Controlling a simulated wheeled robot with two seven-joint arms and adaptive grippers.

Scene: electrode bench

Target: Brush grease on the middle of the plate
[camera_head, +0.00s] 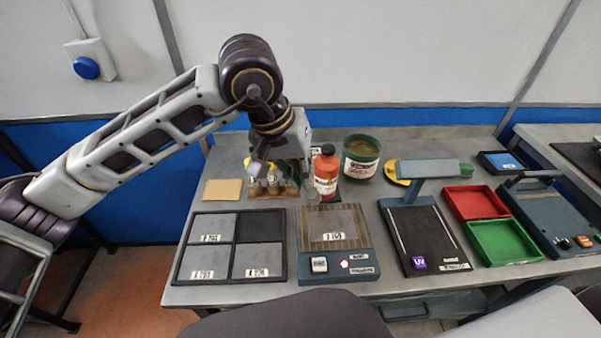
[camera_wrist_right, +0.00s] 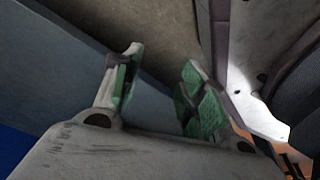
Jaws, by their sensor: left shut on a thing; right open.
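The plate (camera_head: 333,222) is a grey metal sheet with a label, lying on a dark device with a striped border at the front middle of the bench. My left gripper (camera_head: 290,177) is behind the plate, above a wooden rack (camera_head: 264,189) with several small upright pieces. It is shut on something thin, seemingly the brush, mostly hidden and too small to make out. A green tub (camera_head: 361,157) with a red and white label and brownish contents stands open to the right of it. My right gripper (camera_wrist_right: 153,88) is open and empty in the right wrist view.
An orange-red bottle (camera_head: 326,171) stands between my left gripper and the tub. A dark tray (camera_head: 234,244) with labelled plates is left of the device. A stand (camera_head: 425,235), a red tray (camera_head: 474,202) and a green tray (camera_head: 503,241) are to the right.

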